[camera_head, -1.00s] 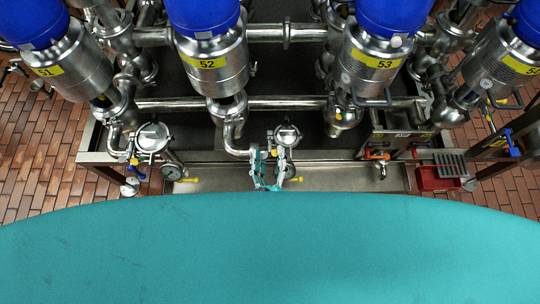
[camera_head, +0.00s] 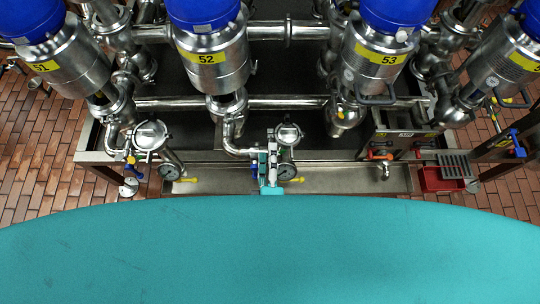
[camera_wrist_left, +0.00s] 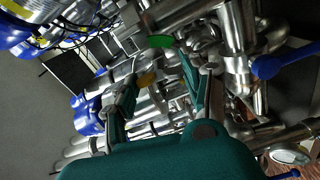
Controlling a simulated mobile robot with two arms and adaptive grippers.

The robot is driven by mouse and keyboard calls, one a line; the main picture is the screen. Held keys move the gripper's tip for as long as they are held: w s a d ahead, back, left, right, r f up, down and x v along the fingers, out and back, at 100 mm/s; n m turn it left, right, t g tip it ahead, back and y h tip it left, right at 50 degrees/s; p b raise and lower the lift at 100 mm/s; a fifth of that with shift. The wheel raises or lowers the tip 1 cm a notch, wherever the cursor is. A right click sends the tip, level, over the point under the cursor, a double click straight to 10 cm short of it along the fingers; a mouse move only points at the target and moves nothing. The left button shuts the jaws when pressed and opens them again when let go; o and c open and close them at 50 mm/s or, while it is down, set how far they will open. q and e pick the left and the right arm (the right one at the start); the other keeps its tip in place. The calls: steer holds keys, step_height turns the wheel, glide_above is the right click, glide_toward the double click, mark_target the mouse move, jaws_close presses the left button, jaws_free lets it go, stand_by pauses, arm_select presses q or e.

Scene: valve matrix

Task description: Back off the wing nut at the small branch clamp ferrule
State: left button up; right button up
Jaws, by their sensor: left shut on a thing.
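My left gripper (camera_head: 268,152) is at the small branch with the round steel cap (camera_head: 288,133), below the valve labelled 52 and to its right. Its fingers are close together there, shut on a small part that they largely hide; by its place I take this to be the wing nut of the clamp ferrule. In the left wrist view the two teal and grey fingers (camera_wrist_left: 158,76) reach in among steel pipes and fittings. The nut's own shape is not clear in either view. My right gripper is not in view.
A pressure gauge (camera_head: 286,172) and a yellow handle (camera_head: 297,180) sit just right of the gripper. A blue lever (camera_head: 254,170) is close on its left. A steel tray edge (camera_head: 345,186) runs below. A red bin (camera_head: 440,180) stands at the right.

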arm_select(q)
steer(key=shift+n, duration=0.3)
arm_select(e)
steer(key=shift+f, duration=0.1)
arm_select(q)
steer(key=o, duration=1.2)
steer(key=shift+c, duration=0.2)
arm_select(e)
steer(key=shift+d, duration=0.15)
arm_select(q)
steer(key=s, duration=0.7)
steer(key=shift+s+f, duration=0.15)
steer(key=shift+s, duration=0.25)
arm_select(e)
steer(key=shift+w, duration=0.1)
